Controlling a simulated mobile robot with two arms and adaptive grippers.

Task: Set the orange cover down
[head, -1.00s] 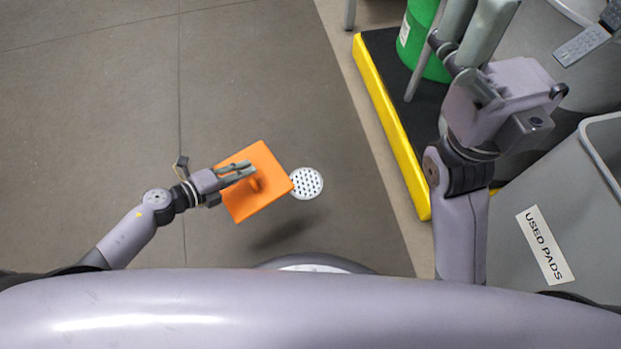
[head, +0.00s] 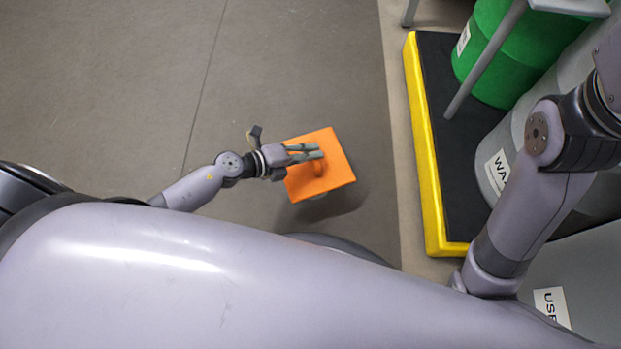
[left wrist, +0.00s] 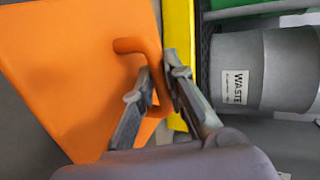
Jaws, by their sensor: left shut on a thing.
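The orange cover (head: 338,172) is a flat square plate with a bent orange handle on top. My left gripper (head: 321,151) is shut on that handle, and the cover hangs from it with a shadow on the floor below right. In the left wrist view the cover (left wrist: 60,75) fills the left side, and the fingers (left wrist: 160,85) sit on both sides of the handle (left wrist: 153,50). My right gripper is outside the views.
A black platform with a yellow edge (head: 420,130) lies to the right. On it stand a green drum (head: 490,65) and a grey drum labelled as waste (head: 488,150), also in the left wrist view (left wrist: 285,70). A grey bin (head: 590,270) is at lower right. Floor at left is clear.

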